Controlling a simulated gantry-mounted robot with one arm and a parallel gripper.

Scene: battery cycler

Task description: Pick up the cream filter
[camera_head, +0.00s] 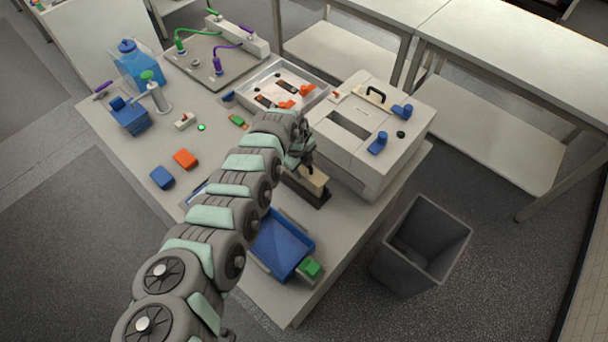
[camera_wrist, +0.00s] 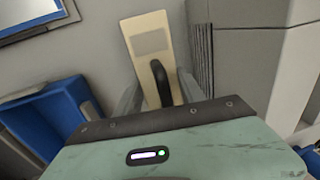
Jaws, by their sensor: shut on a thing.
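The cream filter (camera_head: 313,180) is at the right side of the table, in front of the white machine. In the wrist view the cream filter (camera_wrist: 149,37) is a long pale block with a grey label and a dark looped handle (camera_wrist: 161,84). My gripper (camera_head: 306,163) is above it and shut on it at the handle, with grey fingers (camera_wrist: 158,95) on either side. A dark holder (camera_head: 319,200) shows just below the filter in the head view. I cannot tell whether the filter is seated in it or lifted clear.
The white machine (camera_head: 377,140) stands close behind the filter. A blue tray (camera_head: 278,262) and a green block (camera_head: 311,269) are near the front edge. A metal tray (camera_head: 315,91) stands farther back. A grey bin (camera_head: 441,215) is on the floor to the right.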

